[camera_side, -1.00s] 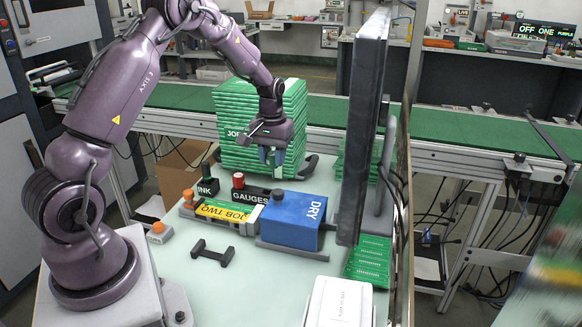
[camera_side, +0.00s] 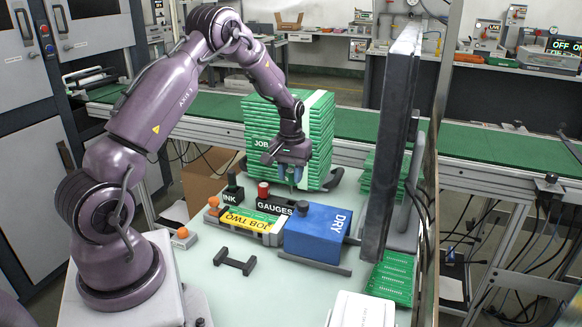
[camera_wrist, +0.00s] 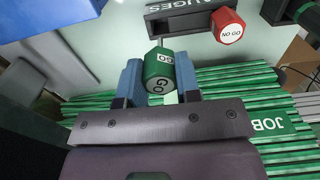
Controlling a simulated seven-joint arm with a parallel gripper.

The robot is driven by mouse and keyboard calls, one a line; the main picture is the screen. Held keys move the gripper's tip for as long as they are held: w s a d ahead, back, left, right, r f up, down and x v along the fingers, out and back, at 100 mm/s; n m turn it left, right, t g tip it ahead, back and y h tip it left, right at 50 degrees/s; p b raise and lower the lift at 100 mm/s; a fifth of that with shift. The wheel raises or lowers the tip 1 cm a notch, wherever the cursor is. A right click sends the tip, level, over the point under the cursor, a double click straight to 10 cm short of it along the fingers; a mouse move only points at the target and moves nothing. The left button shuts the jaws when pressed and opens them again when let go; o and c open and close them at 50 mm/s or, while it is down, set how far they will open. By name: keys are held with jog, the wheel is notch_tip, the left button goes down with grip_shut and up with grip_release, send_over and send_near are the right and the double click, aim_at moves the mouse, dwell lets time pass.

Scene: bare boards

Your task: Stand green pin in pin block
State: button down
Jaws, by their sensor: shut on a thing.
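The green pin (camera_wrist: 158,72), its cap marked GO, is between the blue fingers of my gripper (camera_wrist: 159,84) in the wrist view. My gripper is shut on it. In the side view, my gripper (camera_side: 291,174) is above and slightly right of the black pin block (camera_side: 275,207) marked GAUGES. A thin tip shows below the fingers. The block also shows at the top of the wrist view (camera_wrist: 180,20), apart from the green pin. A red pin (camera_wrist: 228,26) marked NO GO stands at one end of the block, also seen in the side view (camera_side: 263,189).
A blue DRY box (camera_side: 318,232) stands just in front of the block. A black INK holder (camera_side: 232,190) is left of it, and the JOB TWO tray (camera_side: 252,222) is in front. A tall stack of green boards (camera_side: 280,130) rises behind my gripper.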

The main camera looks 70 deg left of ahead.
jog(key=shift+f, duration=2.8)
jog(key=c, duration=0.7)
grip_release()
jog(key=shift+c, duration=0.2)
notch_tip(320, 180, up, 13)
notch_tip(320, 180, up, 13)
send_over(291, 191)
jog(key=shift+w+a, duration=0.1)
jog(key=shift+a, duration=0.05)
